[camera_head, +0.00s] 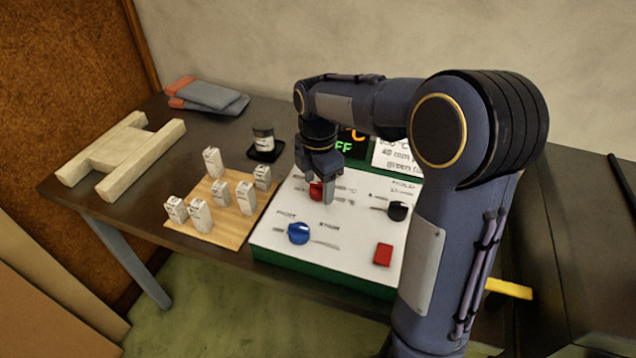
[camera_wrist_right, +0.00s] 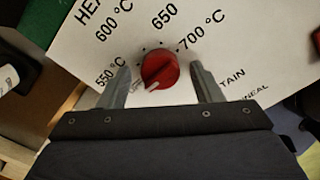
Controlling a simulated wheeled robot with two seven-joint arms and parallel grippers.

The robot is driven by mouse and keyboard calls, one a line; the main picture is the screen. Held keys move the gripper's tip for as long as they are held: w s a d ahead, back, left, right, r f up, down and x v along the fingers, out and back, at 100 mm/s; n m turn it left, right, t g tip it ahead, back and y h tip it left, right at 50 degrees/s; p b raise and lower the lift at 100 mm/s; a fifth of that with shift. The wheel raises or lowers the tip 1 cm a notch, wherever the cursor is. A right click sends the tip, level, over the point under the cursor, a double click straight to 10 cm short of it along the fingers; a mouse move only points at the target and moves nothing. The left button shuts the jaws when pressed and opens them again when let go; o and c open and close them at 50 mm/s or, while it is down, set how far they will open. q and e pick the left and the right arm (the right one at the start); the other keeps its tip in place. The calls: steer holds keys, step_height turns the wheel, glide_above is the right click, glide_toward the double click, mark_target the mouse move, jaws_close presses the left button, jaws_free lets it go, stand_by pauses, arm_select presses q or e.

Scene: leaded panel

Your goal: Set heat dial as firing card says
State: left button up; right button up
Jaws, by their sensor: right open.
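The red heat dial (camera_wrist_right: 160,66) sits on the white panel face (camera_wrist_right: 75,55) in the right wrist view. Labels 550, 600, 650 and 700 °C surround it. Its pale pointer mark faces the lower left, below the 550 °C label. My right gripper (camera_wrist_right: 163,85) is open, with one finger on each side of the dial. In the head view the gripper (camera_head: 322,185) hangs over the red dial (camera_head: 315,191) and partly covers it. The firing card (camera_head: 397,158) stands behind the panel; my arm hides part of it, and its first digit is unclear. My left gripper is out of view.
The panel also has a blue knob (camera_head: 298,233), a black knob (camera_head: 397,211) and a red button (camera_head: 383,254). A dark display (camera_head: 352,143) stands behind. Several white blocks stand on a wooden board (camera_head: 232,228) at left. A jar (camera_head: 263,140) stands behind them.

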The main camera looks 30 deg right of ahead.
steer(key=shift+f, duration=0.2)
steer(key=c, duration=1)
